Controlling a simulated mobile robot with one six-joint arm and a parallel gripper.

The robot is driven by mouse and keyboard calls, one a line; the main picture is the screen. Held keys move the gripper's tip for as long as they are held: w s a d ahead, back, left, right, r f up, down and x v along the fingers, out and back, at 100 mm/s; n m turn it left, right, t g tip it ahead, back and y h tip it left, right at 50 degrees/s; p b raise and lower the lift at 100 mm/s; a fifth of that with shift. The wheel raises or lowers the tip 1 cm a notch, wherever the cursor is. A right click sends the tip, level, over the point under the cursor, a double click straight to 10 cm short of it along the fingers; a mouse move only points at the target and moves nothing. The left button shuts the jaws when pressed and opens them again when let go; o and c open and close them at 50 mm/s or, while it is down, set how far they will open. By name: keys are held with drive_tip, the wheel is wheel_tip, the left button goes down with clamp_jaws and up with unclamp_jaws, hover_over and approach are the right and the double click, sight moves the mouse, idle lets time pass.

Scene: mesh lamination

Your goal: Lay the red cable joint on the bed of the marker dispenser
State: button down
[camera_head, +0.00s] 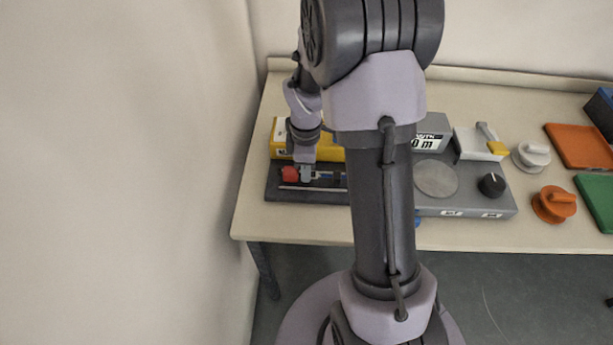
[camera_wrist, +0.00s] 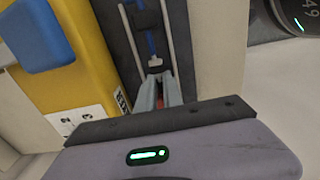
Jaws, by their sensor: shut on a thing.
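The red cable joint (camera_head: 290,174) shows at the left end of the dark bed (camera_head: 283,194) in front of a yellow unit, which looks like the marker dispenser (camera_head: 279,140). My gripper (camera_head: 307,172) is low over this bed, right beside the red. In the wrist view my gripper (camera_wrist: 158,92) is shut, with a strip of the red joint (camera_wrist: 173,90) showing at its fingers; most of the joint is hidden. I cannot tell whether the joint touches the bed. The yellow body (camera_wrist: 70,70) also shows there, left of the bed.
A blue strip (camera_wrist: 150,40) and a pale rod (camera_wrist: 129,40) lie along the bed. To the right in the head view are a grey unit with a round plate (camera_head: 436,178), a black knob (camera_head: 491,184), an orange knob (camera_head: 553,204) and trays (camera_head: 580,146). My arm hides the middle.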

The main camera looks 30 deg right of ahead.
drive_tip(key=shift+f, duration=0.6)
drive_tip(key=shift+r, duration=0.15)
drive_tip(key=c, duration=1.5)
unclamp_jaws()
drive_tip(key=shift+d, duration=0.1)
drive_tip(key=s+a+r+m+t+p, duration=0.1)
drive_tip(key=s+a+r+m+p, duration=0.15)
drive_tip(key=r, duration=0.75)
drive_tip(key=s+a+r+m+t+p, duration=0.1)
drive_tip(key=a+r+m+p, duration=0.15)
drive_tip(key=r, duration=0.85)
drive_tip(key=s+a+r+m+t+y, duration=0.1)
drive_tip(key=s+a+r+m+t, duration=0.1)
drive_tip(key=s+a+m, duration=0.3)
drive_tip(key=s+a+r+m+t+y, duration=0.1)
drive_tip(key=s+a+r+m, duration=0.4)
drive_tip(key=s, duration=0.3)
drive_tip(key=shift+s+a+r+m+t+p, duration=0.3)
drive_tip(key=shift+s+a+t, duration=0.1)
drive_tip(key=shift+a, duration=0.25)
